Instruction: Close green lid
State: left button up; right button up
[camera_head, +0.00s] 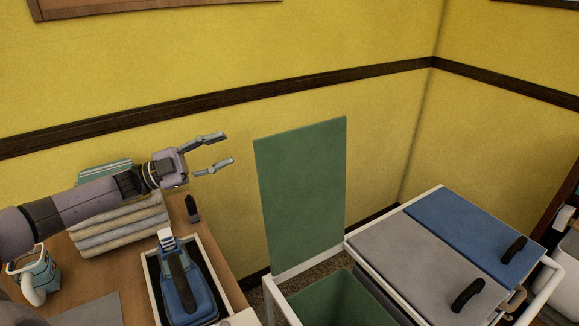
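The green lid (302,195) stands upright, hinged open at the back of the green bin (335,301), whose inside is visible from above. My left gripper (222,152) is to the left of the lid, near the height of its upper part, with its fingers pointing right. The fingers are spread apart with nothing between them, and a gap shows between their tips and the lid's left edge. My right gripper is not in view.
A grey lid (410,262) and a blue lid (475,232), both closed with black handles, lie right of the green bin.

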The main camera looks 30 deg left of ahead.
aim_at(291, 146)
pick_arm(q)
jog(key=shift+w+d+f+b, duration=0.5)
jog(key=shift+f+b, duration=1.05)
jog(key=shift+f, duration=0.85)
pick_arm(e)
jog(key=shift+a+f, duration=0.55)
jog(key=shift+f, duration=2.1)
pick_arm(q)
jog(key=p+x, duration=0.4)
jog(key=x, duration=1.1)
jog(key=shift+w+d, duration=0.35)
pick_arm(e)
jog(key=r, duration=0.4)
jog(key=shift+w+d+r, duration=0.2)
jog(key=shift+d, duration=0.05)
pick_arm(q)
jog(key=shift+c, duration=0.6)
grip_shut()
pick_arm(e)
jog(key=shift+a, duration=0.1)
